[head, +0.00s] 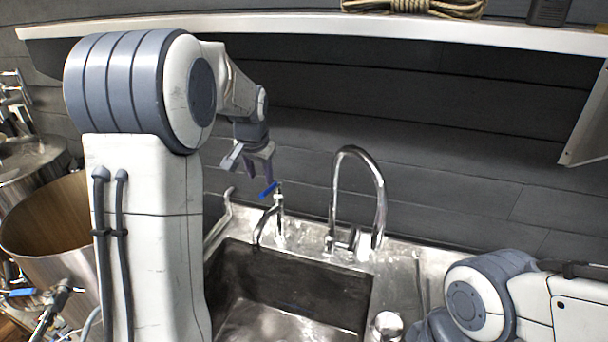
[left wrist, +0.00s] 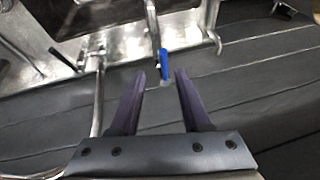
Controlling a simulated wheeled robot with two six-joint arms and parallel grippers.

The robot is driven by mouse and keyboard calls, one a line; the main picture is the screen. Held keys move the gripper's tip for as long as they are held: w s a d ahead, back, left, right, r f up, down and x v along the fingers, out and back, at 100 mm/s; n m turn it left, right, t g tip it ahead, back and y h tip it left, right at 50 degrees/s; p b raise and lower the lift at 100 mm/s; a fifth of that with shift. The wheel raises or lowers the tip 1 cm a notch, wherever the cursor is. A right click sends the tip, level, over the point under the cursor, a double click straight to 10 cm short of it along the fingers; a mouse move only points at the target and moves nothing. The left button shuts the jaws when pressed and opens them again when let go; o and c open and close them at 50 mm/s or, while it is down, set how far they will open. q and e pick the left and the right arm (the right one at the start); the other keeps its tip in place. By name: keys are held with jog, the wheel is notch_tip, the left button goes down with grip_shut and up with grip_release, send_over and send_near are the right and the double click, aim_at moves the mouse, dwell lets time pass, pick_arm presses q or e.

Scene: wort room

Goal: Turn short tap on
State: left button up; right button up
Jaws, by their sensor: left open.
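The short tap (head: 268,220) stands at the back left of the sink, a low chrome spout with a blue lever handle (head: 269,190) on top. In the left wrist view the blue handle (left wrist: 164,64) shows just beyond the fingertips, roughly in line with the gap between them. My left gripper (head: 253,178) is open and empty, a little above the blue handle in the head view and apparently apart from it. It also shows in the left wrist view (left wrist: 160,78). My right gripper is not in view; part of my right arm shows at the lower right.
A tall curved chrome tap (head: 381,195) stands right of the short tap. The sink (head: 290,283) lies in front of both. A white shelf (head: 300,27) with a coiled rope (head: 415,7) runs overhead. A large metal pot (head: 50,232) stands at the left.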

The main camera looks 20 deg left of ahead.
aim_at(264, 192)
pick_arm(q)
jog(key=p+x, duration=0.1)
jog(key=x, duration=0.4)
jog(key=w+p+x, duration=0.1)
jog(key=p+x, duration=0.1)
jog(key=x, duration=0.3)
jog(key=shift+w+a, duration=0.1)
jog(key=shift+a, duration=0.15)
grip_shut()
dwell(1.0)
